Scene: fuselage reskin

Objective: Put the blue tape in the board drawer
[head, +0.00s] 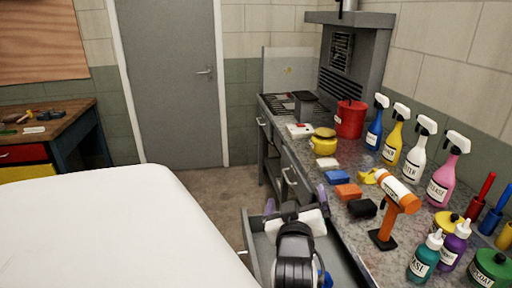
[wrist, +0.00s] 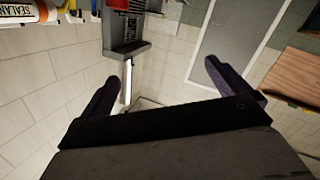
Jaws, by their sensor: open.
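My gripper (head: 296,200) is above a pulled-out grey drawer (head: 254,250) at the bench front in the head view. Its two dark purple fingers stand apart, with nothing visible between them. The wrist view shows the open gripper (wrist: 163,85) facing the wall and door, with no drawer in sight. A small blue thing (head: 326,280) shows inside the drawer beside my arm. It is mostly hidden, and I cannot tell whether it is the blue tape. My arm covers much of the drawer's inside. No label marks which drawer this is.
The bench top (head: 335,222) holds a blue block (head: 337,178), an orange block (head: 348,191), a black block (head: 362,208), an orange-white tool (head: 397,205), several spray bottles and a red pot (head: 350,119). A white rounded surface (head: 110,230) fills the lower left. Floor (head: 205,190) is clear between.

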